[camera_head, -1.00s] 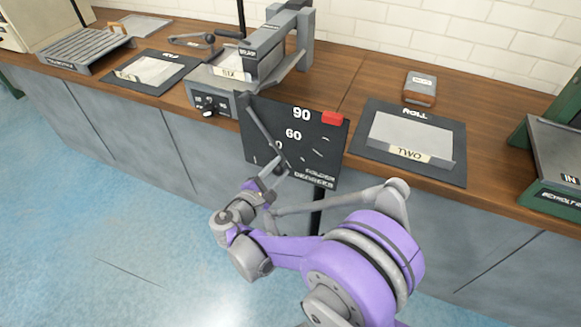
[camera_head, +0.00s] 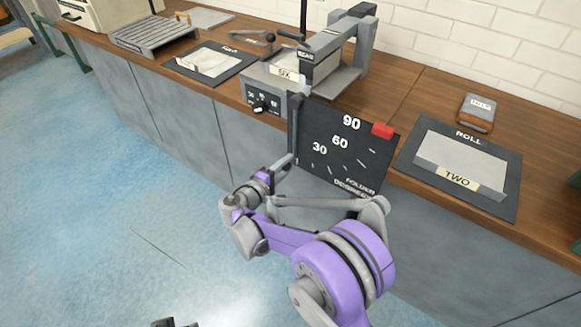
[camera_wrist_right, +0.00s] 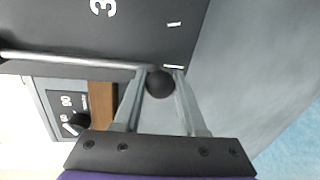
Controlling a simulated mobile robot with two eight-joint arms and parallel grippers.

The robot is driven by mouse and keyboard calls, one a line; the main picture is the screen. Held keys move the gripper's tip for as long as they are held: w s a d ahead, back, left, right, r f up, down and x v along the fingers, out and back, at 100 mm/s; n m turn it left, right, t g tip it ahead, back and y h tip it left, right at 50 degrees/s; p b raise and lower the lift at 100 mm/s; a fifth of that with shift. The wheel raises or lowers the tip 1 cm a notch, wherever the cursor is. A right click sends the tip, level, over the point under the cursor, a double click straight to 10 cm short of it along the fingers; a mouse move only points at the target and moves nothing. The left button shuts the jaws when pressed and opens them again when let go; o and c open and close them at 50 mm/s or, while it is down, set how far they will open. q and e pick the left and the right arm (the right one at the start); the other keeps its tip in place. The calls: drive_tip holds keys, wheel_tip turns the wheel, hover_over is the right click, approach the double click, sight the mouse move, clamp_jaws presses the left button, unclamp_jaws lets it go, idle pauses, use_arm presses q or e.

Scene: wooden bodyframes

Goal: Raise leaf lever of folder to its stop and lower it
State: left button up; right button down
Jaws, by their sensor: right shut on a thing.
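The folder (camera_head: 335,60) is a grey machine on the bench, with a dark degree plate (camera_head: 355,165) marked 30, 60 and 90 at its front. Its leaf lever (camera_head: 294,128) hangs nearly straight down along the plate's left edge, clear of the numbers. A red stop block (camera_head: 383,131) sits at the plate's upper right by 90. My right gripper (camera_head: 287,164) is at the lever's lower end. In the right wrist view its fingers are shut on the lever's black ball knob (camera_wrist_right: 159,84). A dark piece at the head view's bottom edge may be my left gripper (camera_head: 175,323).
A dial box (camera_head: 262,101) stands left of the plate. The ROLL mat (camera_head: 430,127) with a sheet and the TWO label lies to the right, a small block (camera_head: 477,112) behind it. A slatted rack (camera_head: 152,34) is at the far left. The floor in front is clear.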

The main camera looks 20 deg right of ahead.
drive_tip(key=shift+w+a, duration=0.1)
drive_tip(key=shift+a, duration=0.05)
drive_tip(key=c, duration=0.8)
unclamp_jaws()
drive_tip(key=shift+o, duration=0.2)
drive_tip(key=p+v, duration=0.1)
drive_tip(key=v, duration=0.9)
drive_tip(key=shift+s+a+p, duration=0.3)
drive_tip(key=shift+a+p, duration=0.05)
drive_tip(key=shift+p, duration=0.05)
